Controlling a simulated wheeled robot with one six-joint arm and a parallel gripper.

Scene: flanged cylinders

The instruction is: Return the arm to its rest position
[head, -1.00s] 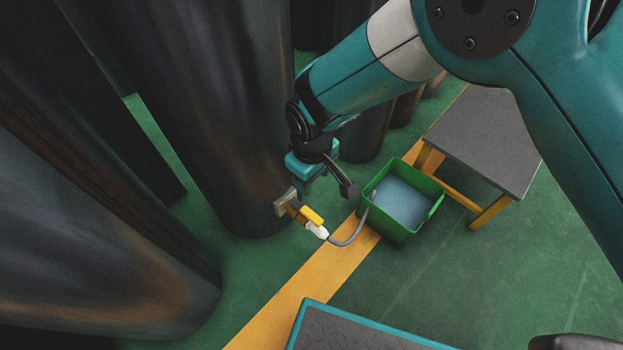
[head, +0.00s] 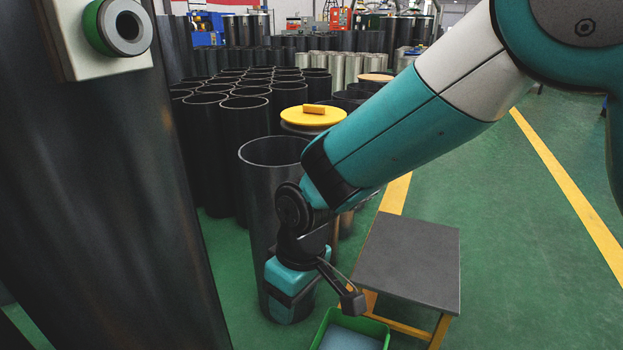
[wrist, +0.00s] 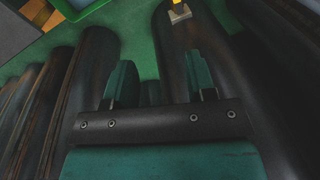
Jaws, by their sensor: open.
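My arm reaches down from the upper right in the head view. My gripper (head: 290,305) hangs at its end in front of an open dark cylinder (head: 262,200); its fingers are hard to make out there. In the wrist view my gripper (wrist: 161,82) shows two teal fingers spread apart with nothing between them. Beyond the fingers, a small pale plate (wrist: 180,15) with a yellow part sits on a dark cylinder (wrist: 190,45), apart from the gripper.
A grey-topped table (head: 410,262) and a green bin (head: 375,328) stand right of and below the gripper. A large dark cylinder (head: 120,220) with a green-ringed fitting (head: 118,27) fills the left. Several open cylinders stand behind. Green floor (head: 515,230) is clear at right.

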